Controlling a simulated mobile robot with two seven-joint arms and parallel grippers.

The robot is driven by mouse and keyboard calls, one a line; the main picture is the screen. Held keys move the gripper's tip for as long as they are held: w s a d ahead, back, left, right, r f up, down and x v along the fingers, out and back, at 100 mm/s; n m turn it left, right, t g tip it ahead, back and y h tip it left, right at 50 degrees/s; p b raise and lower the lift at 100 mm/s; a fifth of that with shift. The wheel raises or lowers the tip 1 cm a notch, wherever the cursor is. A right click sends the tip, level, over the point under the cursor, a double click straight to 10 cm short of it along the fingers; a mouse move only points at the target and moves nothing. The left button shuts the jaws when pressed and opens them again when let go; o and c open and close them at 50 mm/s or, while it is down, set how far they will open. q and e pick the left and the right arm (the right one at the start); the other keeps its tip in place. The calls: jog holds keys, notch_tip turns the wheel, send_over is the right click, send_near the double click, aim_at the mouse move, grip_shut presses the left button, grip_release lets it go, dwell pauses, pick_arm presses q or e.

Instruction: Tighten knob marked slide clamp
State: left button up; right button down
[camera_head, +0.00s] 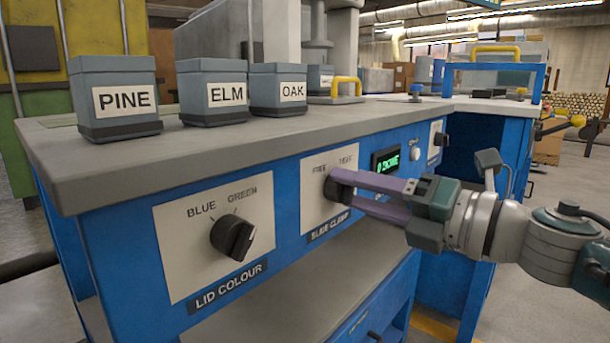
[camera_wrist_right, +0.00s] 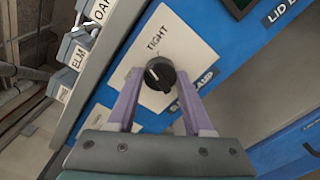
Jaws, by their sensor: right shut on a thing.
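The slide clamp knob, black and round, is on a white plate (camera_head: 316,205) on the blue bench front, above a dark label reading SLIDE CLAMP (camera_head: 329,228). My right gripper (camera_head: 343,188) comes from the right with its purple fingers shut on this knob, partly hiding it and the plate. The word TIGHT (camera_wrist_right: 157,42) reads clear there; in the head view the plate's words are FREE and TIGHT. My left gripper is not in view.
A lid colour knob (camera_head: 232,237) with BLUE and GREEN marks is left of the clamp knob. A green display (camera_head: 386,161) and another dial (camera_head: 440,139) are to the right. Boxes marked PINE (camera_head: 117,98), ELM (camera_head: 213,93) and OAK (camera_head: 279,91) stand on the bench top.

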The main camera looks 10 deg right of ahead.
jog(key=m+p, duration=0.1)
jog(key=m, duration=0.2)
jog(key=shift+m+p, duration=0.35)
jog(key=shift+m, duration=0.95)
jog(key=shift+c, duration=1.5)
grip_release()
jog(key=shift+p, duration=0.3)
